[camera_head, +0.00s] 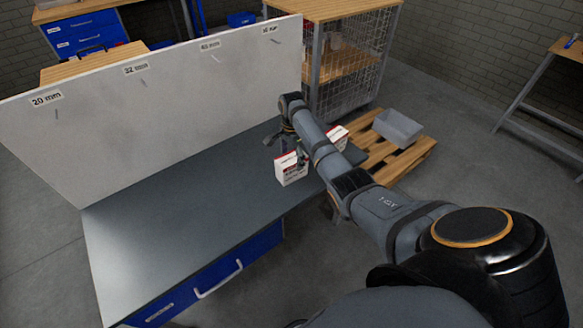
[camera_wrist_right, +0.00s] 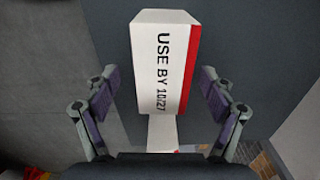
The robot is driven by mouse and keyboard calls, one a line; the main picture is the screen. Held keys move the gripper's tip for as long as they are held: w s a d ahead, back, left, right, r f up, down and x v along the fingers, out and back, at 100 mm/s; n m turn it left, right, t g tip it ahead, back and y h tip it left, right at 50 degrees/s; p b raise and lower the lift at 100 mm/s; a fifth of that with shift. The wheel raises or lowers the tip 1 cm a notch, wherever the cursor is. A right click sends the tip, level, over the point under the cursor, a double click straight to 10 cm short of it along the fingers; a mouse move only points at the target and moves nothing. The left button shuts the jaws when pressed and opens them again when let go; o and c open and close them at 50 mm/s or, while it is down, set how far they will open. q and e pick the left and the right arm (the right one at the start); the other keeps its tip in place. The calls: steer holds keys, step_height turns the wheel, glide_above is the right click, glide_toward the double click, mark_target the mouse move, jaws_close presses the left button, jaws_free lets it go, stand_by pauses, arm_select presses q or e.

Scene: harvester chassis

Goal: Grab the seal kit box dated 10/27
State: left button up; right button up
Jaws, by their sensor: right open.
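A white seal kit box (camera_wrist_right: 160,62) with a red edge stripe and the print "USE BY 10/27" stands between the open fingers of my right gripper (camera_wrist_right: 163,100) in the right wrist view. Neither finger touches it there. In the head view a white and red box (camera_head: 291,169) stands near the right end of the grey bench, beside my right gripper (camera_head: 288,138). Another white and red box (camera_head: 337,137) shows partly behind my right arm; its date cannot be read. My left gripper is not in view.
The grey bench top (camera_head: 180,215) is bare on its left. A white backboard (camera_head: 150,110) with size labels stands along its back. A wire cage shelf (camera_head: 350,60), a pallet (camera_head: 405,160) and a grey bin (camera_head: 398,127) are beyond the right end.

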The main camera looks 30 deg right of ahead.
steer(key=f, duration=0.2)
steer(key=f+b, duration=0.1)
steer(key=f, duration=0.1)
steer(key=shift+w+f, duration=0.2)
steer(key=shift+f, duration=0.3)
steer(key=shift+r, duration=0.1)
steer(key=shift+c, duration=0.5)
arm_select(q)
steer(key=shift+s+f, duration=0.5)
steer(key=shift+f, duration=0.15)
arm_select(e)
steer(key=c, duration=1.3)
